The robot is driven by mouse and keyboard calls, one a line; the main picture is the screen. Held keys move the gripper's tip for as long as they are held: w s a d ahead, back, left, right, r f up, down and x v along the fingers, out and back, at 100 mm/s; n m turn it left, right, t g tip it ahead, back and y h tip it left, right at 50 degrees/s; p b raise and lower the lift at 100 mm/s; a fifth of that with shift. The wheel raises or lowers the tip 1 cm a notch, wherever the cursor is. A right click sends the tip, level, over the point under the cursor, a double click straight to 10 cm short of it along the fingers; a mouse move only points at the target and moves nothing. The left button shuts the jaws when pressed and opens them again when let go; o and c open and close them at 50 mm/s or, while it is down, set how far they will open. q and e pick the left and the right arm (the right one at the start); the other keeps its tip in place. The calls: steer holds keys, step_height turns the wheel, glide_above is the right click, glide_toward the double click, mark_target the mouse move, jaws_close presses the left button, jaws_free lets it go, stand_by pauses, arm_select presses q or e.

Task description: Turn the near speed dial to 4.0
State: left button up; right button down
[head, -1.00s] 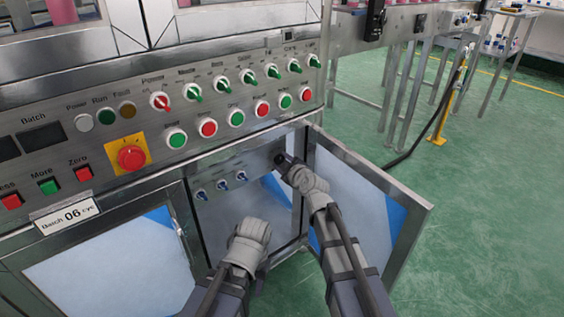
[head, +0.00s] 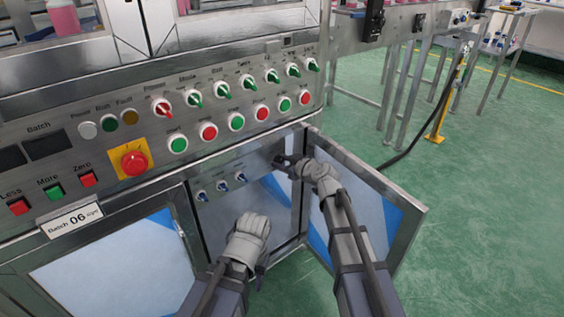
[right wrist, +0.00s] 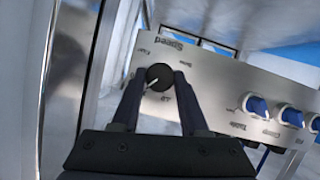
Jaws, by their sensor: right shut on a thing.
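The speed dial is a small black round knob with a white pointer line; in the right wrist view the dial (right wrist: 160,77) sits on a metal panel under the word "Speed", its line pointing to the lower left. The scale figures are too blurred to read. My right gripper (right wrist: 158,80) has one finger on each side of the dial and is shut on it. In the head view the right gripper (head: 281,162) is at the panel inside the open door and mostly hides the dial. My left gripper (head: 261,272) hangs low before the cabinet; its jaws are not clear.
Several blue knobs (head: 222,186) sit left of the dial on the same inner panel (head: 250,168). The open cabinet door (head: 409,225) stands close right of my right arm. Above are selector switches and push buttons, with a red emergency stop (head: 134,162).

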stand_by(0.4)
steer(key=shift+c, duration=2.1)
jaws_free()
steer(key=shift+s, duration=0.1)
steer(key=p+v, duration=0.3)
steer(key=v, duration=0.4)
steer(key=shift+s+d, duration=0.25)
steer(key=shift+r, duration=0.1)
